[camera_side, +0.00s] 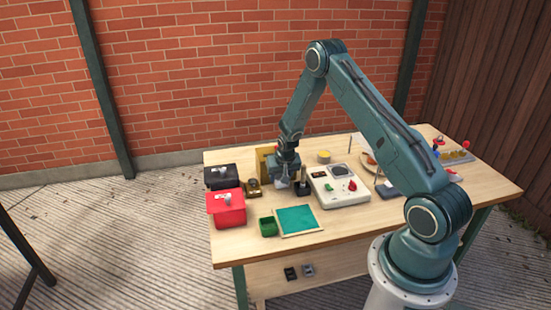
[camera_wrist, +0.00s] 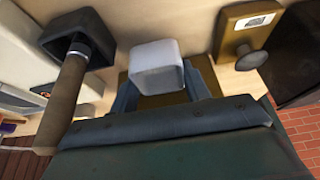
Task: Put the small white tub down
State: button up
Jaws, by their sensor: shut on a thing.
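The small white tub (camera_wrist: 157,62) is square with rounded corners and sits between the two fingers of my gripper (camera_wrist: 164,82) in the wrist view. My gripper is shut on it. In the side view, my gripper (camera_side: 284,181) points down over the back left part of the table, and the tub (camera_side: 281,184) shows only as a small pale patch under it. I cannot tell whether the tub's base touches the table.
A black block with an upright handle (camera_side: 302,187) stands close right of my gripper. A brass piece with a knob (camera_side: 253,188) is to the left. A white console (camera_side: 340,187), red box (camera_side: 228,210), green tub (camera_side: 267,227) and teal mat (camera_side: 298,219) surround this spot.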

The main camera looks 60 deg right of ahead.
jog(key=shift+f, duration=0.6)
jog(key=o, duration=1)
jog(key=shift+r, duration=0.2)
jog(key=shift+r, duration=0.5)
jog(key=v, duration=1.2)
jog(key=shift+f, duration=0.1)
